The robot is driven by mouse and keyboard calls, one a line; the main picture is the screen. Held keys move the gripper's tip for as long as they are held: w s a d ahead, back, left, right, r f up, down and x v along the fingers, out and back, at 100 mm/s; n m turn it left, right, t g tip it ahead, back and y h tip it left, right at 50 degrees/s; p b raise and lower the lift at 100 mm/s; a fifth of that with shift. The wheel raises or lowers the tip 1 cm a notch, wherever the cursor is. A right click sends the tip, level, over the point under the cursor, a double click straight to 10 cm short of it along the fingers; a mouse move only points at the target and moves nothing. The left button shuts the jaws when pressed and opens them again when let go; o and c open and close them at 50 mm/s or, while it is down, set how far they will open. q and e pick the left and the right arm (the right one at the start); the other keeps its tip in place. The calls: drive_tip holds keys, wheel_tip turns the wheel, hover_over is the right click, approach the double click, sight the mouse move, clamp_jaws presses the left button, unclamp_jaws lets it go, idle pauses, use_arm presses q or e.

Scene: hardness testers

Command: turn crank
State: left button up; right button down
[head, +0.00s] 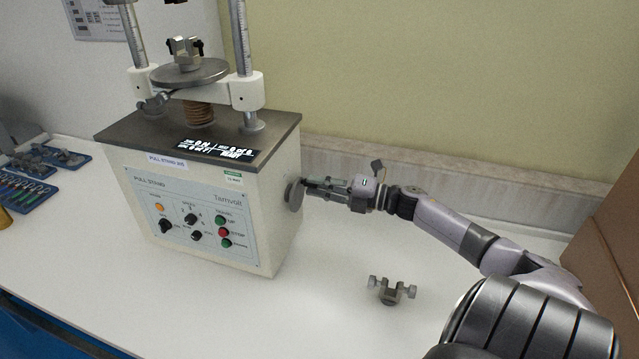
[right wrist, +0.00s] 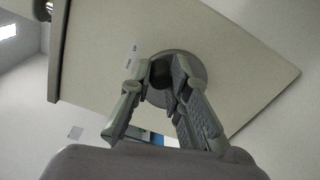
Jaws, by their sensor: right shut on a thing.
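The crank (head: 294,194) is a grey disc on the right side of the cream pull stand (head: 200,200). In the right wrist view the crank's round disc (right wrist: 197,67) lies just beyond my fingers, with a dark knob (right wrist: 161,72) between them. My right gripper (head: 310,185) reaches in from the right and is shut on the crank's knob. The same gripper shows in the right wrist view (right wrist: 162,80), with one finger on each side of the knob. The fingers partly hide the knob and disc. My left gripper is in neither view.
A small metal clamp (head: 391,290) lies on the white bench (head: 330,255) below my right arm. Blue tool trays (head: 30,190) sit at the far left. A brown panel (head: 607,225) stands at the right. The bench in front of the stand is mostly clear.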

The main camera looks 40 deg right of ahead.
drive_tip(key=n+b, duration=0.1)
drive_tip(key=n, duration=0.1)
drive_tip(key=a+n, duration=0.1)
drive_tip(key=n, duration=0.1)
drive_tip(key=s+n+b, duration=0.1)
drive_tip(key=n, duration=0.1)
drive_tip(key=shift+a+r+b, duration=0.15)
drive_tip(key=shift+a+b, duration=0.15)
idle(0.4)
drive_tip(key=c, duration=1.5)
unclamp_jaws()
drive_tip(key=shift+r, duration=0.1)
drive_tip(key=v, duration=1.2)
